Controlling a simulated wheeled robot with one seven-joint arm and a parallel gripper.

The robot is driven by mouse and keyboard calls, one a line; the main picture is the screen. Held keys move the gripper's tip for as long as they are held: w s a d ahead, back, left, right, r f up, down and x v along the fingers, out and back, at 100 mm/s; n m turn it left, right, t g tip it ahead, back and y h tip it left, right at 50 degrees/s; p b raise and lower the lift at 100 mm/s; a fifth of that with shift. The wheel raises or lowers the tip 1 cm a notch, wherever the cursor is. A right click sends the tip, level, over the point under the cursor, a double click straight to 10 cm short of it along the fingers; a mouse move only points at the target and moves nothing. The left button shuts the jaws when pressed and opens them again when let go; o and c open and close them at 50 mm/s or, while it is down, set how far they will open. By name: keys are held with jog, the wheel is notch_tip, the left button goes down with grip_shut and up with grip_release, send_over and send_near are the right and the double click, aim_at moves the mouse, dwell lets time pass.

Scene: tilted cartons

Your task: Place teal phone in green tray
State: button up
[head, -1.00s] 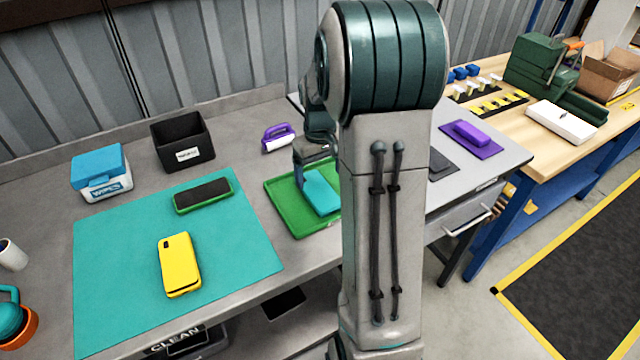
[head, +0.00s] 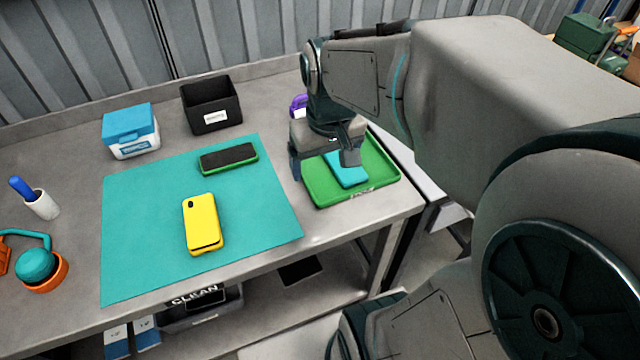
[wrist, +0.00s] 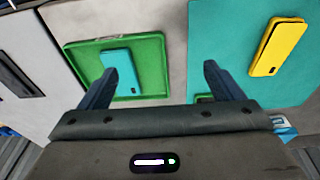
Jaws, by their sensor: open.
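The teal phone (head: 346,170) lies in the green tray (head: 382,188), near the front right of the grey bench. In the wrist view the teal phone (wrist: 122,72) lies inside the green tray (wrist: 152,52), its upper end close to the far rim. My gripper (head: 323,163) is open and empty, above the tray's left part in the head view. In the wrist view my gripper's (wrist: 155,85) two fingers are spread apart with nothing between them, and the phone is beyond them. My gripper hides part of the tray in the head view.
A teal mat (head: 140,240) holds a yellow phone (head: 202,222) and a green-cased phone (head: 229,158). A black bin (head: 211,103) and a blue-lidded wipes box (head: 131,130) stand behind it.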

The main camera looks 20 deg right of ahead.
jog(key=s+a+f+t, duration=0.1)
jog(key=s+a, duration=0.2)
jog(key=s, duration=0.3)
jog(key=shift+s+f, duration=0.3)
dwell(0.8)
